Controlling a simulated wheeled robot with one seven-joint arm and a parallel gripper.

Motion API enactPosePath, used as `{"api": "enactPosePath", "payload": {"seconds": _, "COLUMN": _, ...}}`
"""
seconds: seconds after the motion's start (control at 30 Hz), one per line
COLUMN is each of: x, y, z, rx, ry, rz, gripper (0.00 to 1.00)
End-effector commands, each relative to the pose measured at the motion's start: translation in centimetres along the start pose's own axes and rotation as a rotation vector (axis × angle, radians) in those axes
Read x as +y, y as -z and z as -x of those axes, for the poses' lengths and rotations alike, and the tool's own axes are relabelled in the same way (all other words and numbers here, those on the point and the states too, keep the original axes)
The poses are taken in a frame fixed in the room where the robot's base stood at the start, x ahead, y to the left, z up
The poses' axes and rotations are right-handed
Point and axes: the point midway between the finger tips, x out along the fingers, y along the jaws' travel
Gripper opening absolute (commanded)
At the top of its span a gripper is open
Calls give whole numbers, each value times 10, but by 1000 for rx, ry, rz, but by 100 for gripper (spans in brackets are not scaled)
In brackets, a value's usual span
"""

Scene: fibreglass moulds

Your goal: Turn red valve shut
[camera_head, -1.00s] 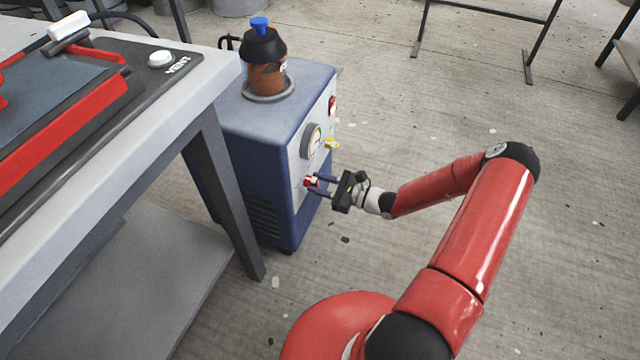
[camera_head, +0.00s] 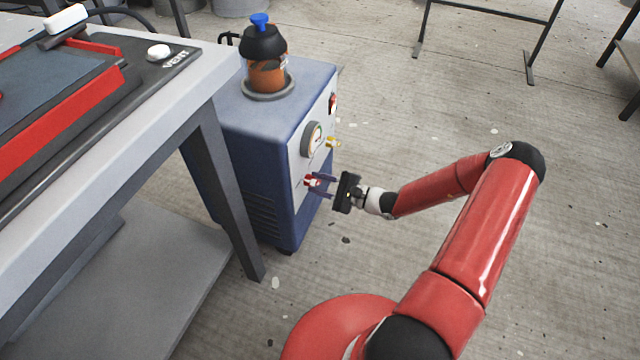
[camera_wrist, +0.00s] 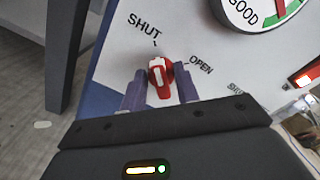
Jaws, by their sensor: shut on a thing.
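The red valve (camera_head: 312,180) sits low on the pale front panel of the blue pump unit (camera_head: 275,120). In the wrist view the red valve (camera_wrist: 159,80) carries a white pointer stripe, directed up near the SHUT mark (camera_wrist: 145,27). The OPEN mark (camera_wrist: 201,65) lies to its right. My gripper (camera_head: 318,182) faces the panel and is shut on the valve. Finger contact is hard to make out.
A round gauge (camera_head: 312,138) and a yellow valve (camera_head: 332,143) sit above the red valve. A bottle (camera_head: 266,65) stands on the unit. A grey table (camera_head: 150,120) with a red-framed mould (camera_head: 70,110) is at left.

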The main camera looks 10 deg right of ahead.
Motion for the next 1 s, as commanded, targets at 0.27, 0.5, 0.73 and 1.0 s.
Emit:
{"api": "enactPosePath", "payload": {"seconds": 0.27, "x": 0, "y": 1, "z": 1, "rx": 2, "ry": -1, "rz": 5, "gripper": 8}}
{"api": "enactPosePath", "payload": {"seconds": 0.5, "x": 0, "y": 0, "z": 1, "rx": 1, "ry": -1, "rz": 4, "gripper": 48}}
{"api": "enactPosePath", "payload": {"seconds": 0.73, "x": 0, "y": 0, "z": 0, "rx": 1, "ry": -1, "rz": 4, "gripper": 52}}
{"api": "enactPosePath", "payload": {"seconds": 1.0, "x": 0, "y": 1, "z": 22, "rx": 4, "ry": 0, "rz": 5, "gripper": 52}}
